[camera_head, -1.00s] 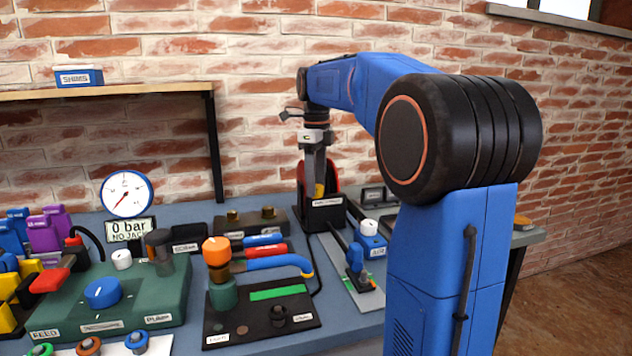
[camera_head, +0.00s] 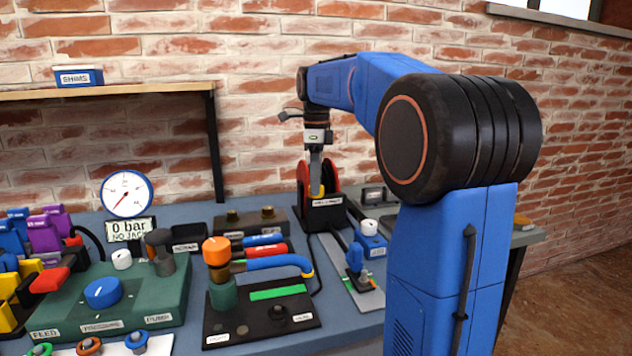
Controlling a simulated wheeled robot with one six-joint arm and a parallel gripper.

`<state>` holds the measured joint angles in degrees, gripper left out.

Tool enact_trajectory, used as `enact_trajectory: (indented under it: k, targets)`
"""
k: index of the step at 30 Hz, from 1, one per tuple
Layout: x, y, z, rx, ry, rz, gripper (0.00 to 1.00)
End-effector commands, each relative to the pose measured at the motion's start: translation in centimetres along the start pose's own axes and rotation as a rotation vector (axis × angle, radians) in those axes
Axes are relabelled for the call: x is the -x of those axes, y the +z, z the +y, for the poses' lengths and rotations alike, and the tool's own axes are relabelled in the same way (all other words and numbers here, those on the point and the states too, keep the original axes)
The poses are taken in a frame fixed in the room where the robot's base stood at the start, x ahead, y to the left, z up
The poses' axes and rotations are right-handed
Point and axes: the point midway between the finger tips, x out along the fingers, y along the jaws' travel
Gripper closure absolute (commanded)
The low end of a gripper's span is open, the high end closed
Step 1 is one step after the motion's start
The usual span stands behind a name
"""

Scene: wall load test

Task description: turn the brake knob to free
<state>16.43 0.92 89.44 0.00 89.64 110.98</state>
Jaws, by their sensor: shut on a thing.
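My gripper (camera_head: 316,184) points straight down at the red reel in a black stand (camera_head: 327,212), at the back of the bench. Its fingers are shut on a small yellow knob (camera_head: 321,190) in front of the reel. The fingers hide most of the knob, so its pointer direction cannot be told. The red reel (camera_head: 333,172) shows on both sides of the fingers. The white label on the stand is too small to read.
A blue bottle-like unit (camera_head: 371,240) and a small blue clamp (camera_head: 356,258) stand right of the reel. A black block with two brass knobs (camera_head: 250,220) is to its left. An orange-topped post (camera_head: 217,250) and a green pressure panel (camera_head: 120,300) stand nearer.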

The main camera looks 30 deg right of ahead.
Motion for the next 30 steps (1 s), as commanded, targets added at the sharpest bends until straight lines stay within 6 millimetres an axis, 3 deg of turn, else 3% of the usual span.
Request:
enact_trajectory:
  k: [5,6,8,20,30]
  targets:
    - [0.0,0.0,0.0,-0.001,-0.001,0.000,0.90]
    - [0.0,0.0,0.0,-0.002,-0.001,0.000,0.63]
    - [0.0,0.0,0.0,-0.002,-0.001,0.000,0.49]
    - [0.5,0.0,0.0,-0.002,-0.001,0.000,0.49]
    - [6.1,0.0,-0.1,-0.002,-0.002,-0.001,0.49]
